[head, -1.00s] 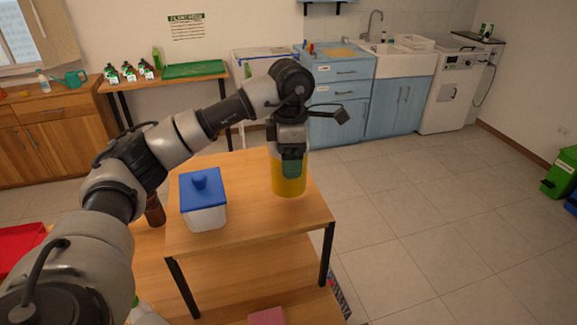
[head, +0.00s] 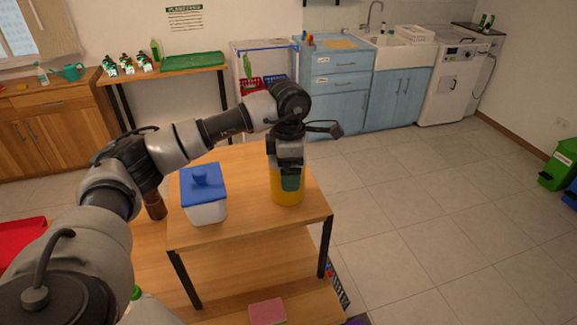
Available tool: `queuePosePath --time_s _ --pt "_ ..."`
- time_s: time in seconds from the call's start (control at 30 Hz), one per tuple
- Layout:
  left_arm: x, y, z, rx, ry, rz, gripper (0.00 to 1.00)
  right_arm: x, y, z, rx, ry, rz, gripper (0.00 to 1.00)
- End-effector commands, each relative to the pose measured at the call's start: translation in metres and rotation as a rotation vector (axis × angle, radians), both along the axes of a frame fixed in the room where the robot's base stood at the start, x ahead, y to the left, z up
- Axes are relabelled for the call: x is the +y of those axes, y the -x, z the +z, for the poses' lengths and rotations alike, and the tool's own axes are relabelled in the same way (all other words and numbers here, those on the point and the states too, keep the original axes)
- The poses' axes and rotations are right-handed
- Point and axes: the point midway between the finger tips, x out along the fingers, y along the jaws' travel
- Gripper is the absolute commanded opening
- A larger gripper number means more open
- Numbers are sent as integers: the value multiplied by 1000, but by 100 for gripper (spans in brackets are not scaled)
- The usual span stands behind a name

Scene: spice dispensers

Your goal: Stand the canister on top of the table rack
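The yellow canister (head: 288,196) with a dark green patch on its front is upright at the right part of the table rack's wooden top (head: 245,222). Its base appears to be at the top's surface; I cannot tell whether it fully rests there. My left gripper (head: 289,172) comes down from above and appears shut on the canister's upper part, which it partly hides. The fingertips are hard to make out. My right gripper is not in view.
A white container with a blue lid (head: 204,198) stands on the rack to the left of the canister. A brown bottle (head: 154,206) is left of the rack. A pink block (head: 268,311) lies below, in front. Open floor is to the right.

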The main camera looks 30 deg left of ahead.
Motion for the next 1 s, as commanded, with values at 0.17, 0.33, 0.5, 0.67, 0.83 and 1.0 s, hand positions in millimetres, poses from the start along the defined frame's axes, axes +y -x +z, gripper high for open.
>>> queuePosePath --time_s 0.17,0.33,0.5,0.67,0.83,1.0 --pt "0 0 6 -1 0 0 100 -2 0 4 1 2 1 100" --pt "-1 -1 29 -6 1 -2 100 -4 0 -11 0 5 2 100" --pt "-1 -1 69 -8 2 -1 100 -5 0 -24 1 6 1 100" --pt "0 -1 103 -6 1 0 100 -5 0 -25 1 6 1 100" --pt "0 -1 119 -2 0 0 100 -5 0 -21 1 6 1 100" --pt "0 0 124 -1 -1 1 100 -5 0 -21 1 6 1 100"
